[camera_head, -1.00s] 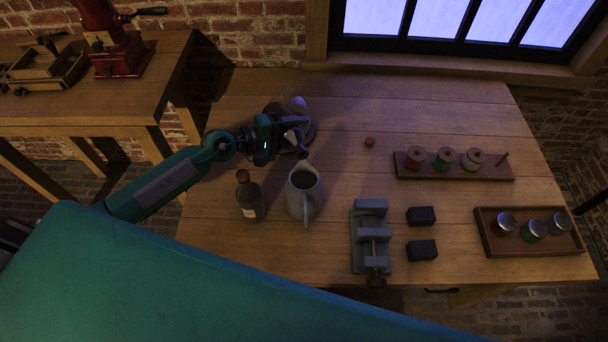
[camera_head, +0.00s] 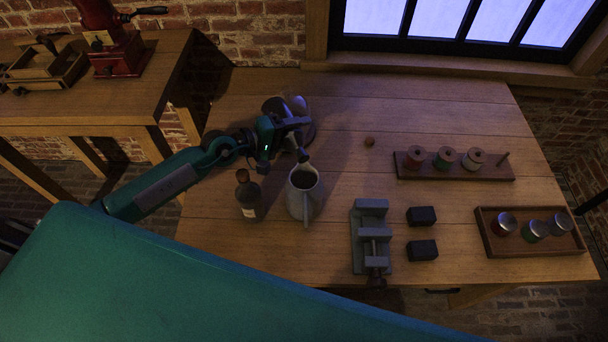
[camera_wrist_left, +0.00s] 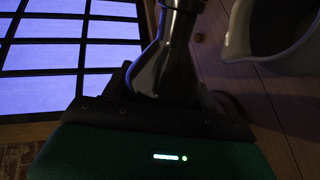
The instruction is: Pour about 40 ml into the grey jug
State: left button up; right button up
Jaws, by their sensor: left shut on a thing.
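The grey jug (camera_head: 305,203) stands upright on the table, its open mouth facing up and its handle towards me. It also shows at the upper right in the left wrist view (camera_wrist_left: 238,35). My left gripper (camera_head: 288,128) is shut on a dark, glossy, bottle-like vessel (camera_wrist_left: 165,62). The vessel is tilted, and its narrow end (camera_head: 303,155) is close to the jug's mouth, just behind it in the head view. I cannot make out a stream or the liquid level. My right gripper is not in view.
A brown stoppered bottle (camera_head: 249,199) stands just left of the jug. A grey vise (camera_head: 371,238) and two black blocks (camera_head: 421,216) are to the right.

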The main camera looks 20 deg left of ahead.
pick_arm(q)
jog(key=shift+r+m+p, duration=0.3)
jog(key=shift+r+m, duration=0.1)
jog(key=shift+r, duration=0.05)
jog(key=shift+s+d+f, duration=0.1)
jog(key=shift+d+f, duration=0.05)
dwell(0.4)
jog(key=shift+w+a+m+t, duration=0.3)
jog(key=shift+w+a, duration=0.05)
jog(key=shift+a, duration=0.15)
dwell(0.5)
dwell(1.4)
jog(key=shift+w+a+r+n, duration=0.15)
jog(key=shift+r+n, duration=0.05)
jog(key=shift+n, duration=0.2)
jog(key=shift+f+n+b, duration=0.5)
jog(key=shift+f+b, duration=0.25)
jog(key=shift+f, duration=0.1)
jog(key=shift+w+r+n+g, duration=0.1)
jog(key=shift+r+n+g, duration=0.1)
jog(key=shift+n+g, duration=0.15)
jog(key=shift+p, duration=0.3)
